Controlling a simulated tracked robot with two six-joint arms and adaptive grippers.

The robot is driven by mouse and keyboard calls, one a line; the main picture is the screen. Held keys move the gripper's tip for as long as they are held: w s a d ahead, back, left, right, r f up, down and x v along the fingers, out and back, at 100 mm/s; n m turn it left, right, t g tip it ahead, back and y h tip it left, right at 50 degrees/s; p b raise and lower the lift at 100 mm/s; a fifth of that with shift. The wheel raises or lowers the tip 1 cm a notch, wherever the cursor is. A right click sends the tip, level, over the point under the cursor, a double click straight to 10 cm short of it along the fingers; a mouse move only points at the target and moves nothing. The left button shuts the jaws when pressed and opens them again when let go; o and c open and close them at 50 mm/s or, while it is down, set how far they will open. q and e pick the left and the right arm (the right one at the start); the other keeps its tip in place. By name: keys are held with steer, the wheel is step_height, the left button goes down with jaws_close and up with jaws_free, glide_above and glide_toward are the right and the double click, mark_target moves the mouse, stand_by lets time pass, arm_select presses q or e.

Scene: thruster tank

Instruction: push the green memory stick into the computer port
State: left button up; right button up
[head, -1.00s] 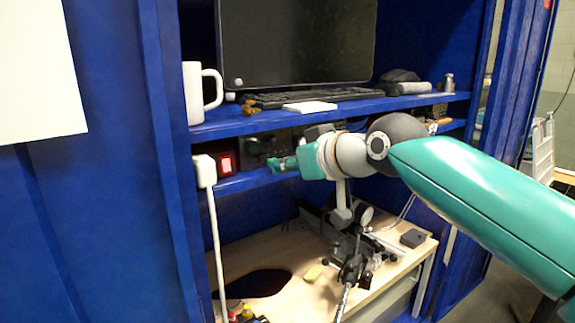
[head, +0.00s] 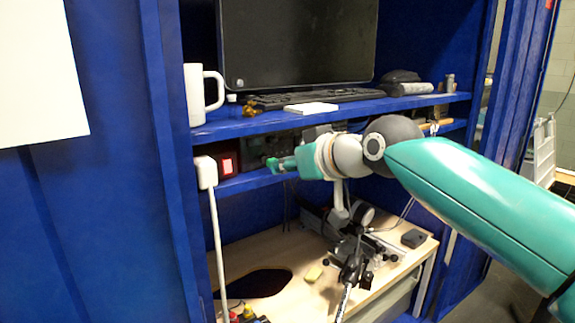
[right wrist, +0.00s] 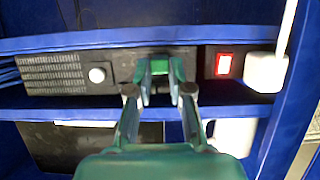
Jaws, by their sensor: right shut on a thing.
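My right gripper (head: 284,163) is at the middle shelf, under the monitor shelf, with its fingers pointing left. The green memory stick (head: 270,164) shows as a small bright green bit at the fingertips. In the right wrist view the fingers (right wrist: 160,74) are shut on it, in front of the dark grey computer (right wrist: 60,72), which has a vent grille and a round pale button. The fingertips hide the port, and I cannot tell whether the stick touches it. My left gripper is out of view.
A red lit switch box (head: 228,164) and a white plug (head: 206,172) are left of the gripper. The upper shelf (head: 260,126) runs close above the hand. A white mug (head: 195,95) stands on it. A wooden bench (head: 290,250) with a microscope-like device lies below.

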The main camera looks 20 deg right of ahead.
steer(key=shift+w+a+p, duration=0.2)
steer(key=shift+w+p, duration=0.2)
steer(key=shift+w, duration=0.25)
stand_by(0.5)
steer(key=o, duration=0.9)
steer(key=shift+c, duration=0.2)
steer(key=shift+s, duration=0.1)
steer(key=s+d+b, duration=0.2)
steer(key=s+b, duration=0.1)
steer(key=s, duration=0.3)
steer(key=shift+s+d, duration=0.2)
stand_by(0.5)
